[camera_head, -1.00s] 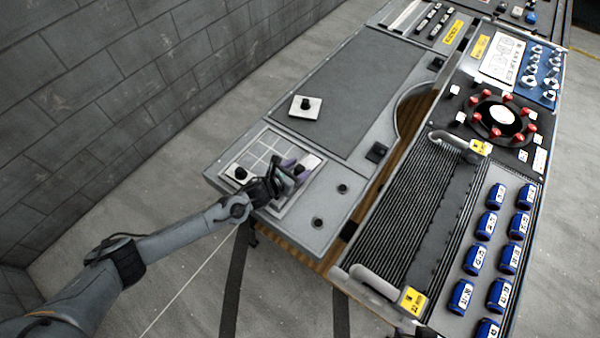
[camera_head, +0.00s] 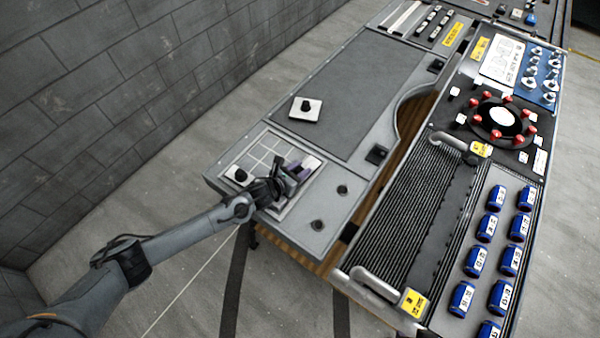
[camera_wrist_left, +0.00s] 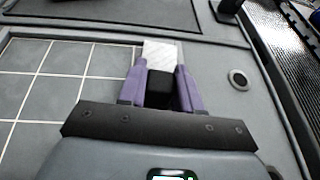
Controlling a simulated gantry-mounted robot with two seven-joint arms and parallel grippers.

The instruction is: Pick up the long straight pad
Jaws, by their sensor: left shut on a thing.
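The long straight pad shows as a pale, light strip with a black knob (camera_wrist_left: 158,80) on it, and its far end (camera_wrist_left: 160,53) juts out ahead of my fingers in the left wrist view. My left gripper (camera_wrist_left: 161,84) has purple fingers on either side of the black knob and is shut on it. In the head view my left gripper (camera_head: 291,174) is at the right side of the gridded tray and hides most of the pad. I cannot tell whether the pad is off the tray. My right gripper is not in view.
The gridded tray (camera_head: 257,152) holds a small white pad with a black knob (camera_head: 239,174) at its left. A square white pad (camera_head: 305,109) sits on the dark mat (camera_head: 345,85). A ribbed panel with handles (camera_head: 375,285) stands farther right.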

